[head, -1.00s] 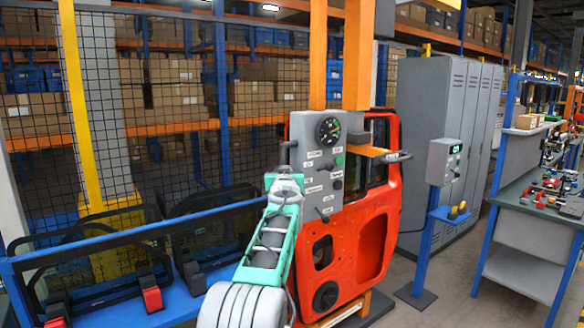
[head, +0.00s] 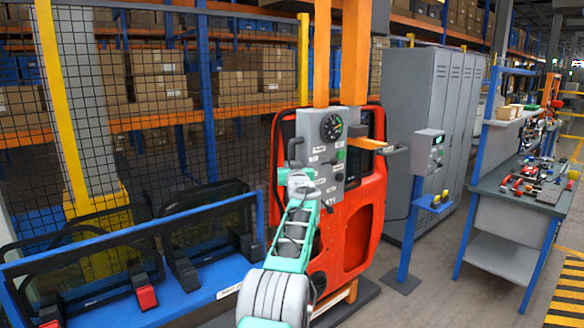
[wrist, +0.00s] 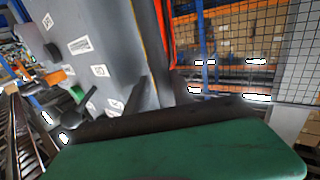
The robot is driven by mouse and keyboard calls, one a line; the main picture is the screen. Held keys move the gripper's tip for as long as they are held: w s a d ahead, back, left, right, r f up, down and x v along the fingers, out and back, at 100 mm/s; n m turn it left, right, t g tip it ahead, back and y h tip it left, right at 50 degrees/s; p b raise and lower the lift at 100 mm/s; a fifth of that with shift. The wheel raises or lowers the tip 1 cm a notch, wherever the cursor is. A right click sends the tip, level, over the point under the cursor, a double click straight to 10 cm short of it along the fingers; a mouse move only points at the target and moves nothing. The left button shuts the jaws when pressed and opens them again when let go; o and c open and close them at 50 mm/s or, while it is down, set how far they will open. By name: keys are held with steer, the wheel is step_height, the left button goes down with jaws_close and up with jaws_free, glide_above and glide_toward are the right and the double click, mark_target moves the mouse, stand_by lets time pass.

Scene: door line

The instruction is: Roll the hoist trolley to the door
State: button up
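The hoist trolley has an orange mast (head: 321,60) and a grey control panel (head: 326,160) with a dial; the panel also fills the left of the wrist view (wrist: 110,25). The red car door (head: 366,215) stands upright just behind the panel, which covers part of it. My gripper (head: 297,180) is at the panel's left side, at its dark handle (head: 294,150), and looks shut on it. Its green finger (wrist: 190,150) lies along a dark bar in the wrist view. My gripper hides the handle's lower part. An orange arm (head: 366,144) sticks out right of the panel.
A blue rack (head: 205,292) with dark window frames stands at the left, close to my arm. A small console on a blue post (head: 408,230) stands right of the door, before grey lockers (head: 410,95). A workbench (head: 515,195) is farther right. Floor shows between console and workbench.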

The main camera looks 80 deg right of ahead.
steer(key=shift+o, duration=1.2)
steer(key=shift+a+f, duration=0.1)
steer(key=shift+a, duration=0.05)
steer(key=b+v, duration=0.4)
steer(key=v, duration=0.3)
steer(key=shift+a+b, duration=0.3)
steer(key=shift+b, duration=0.05)
steer(key=shift+s, duration=0.1)
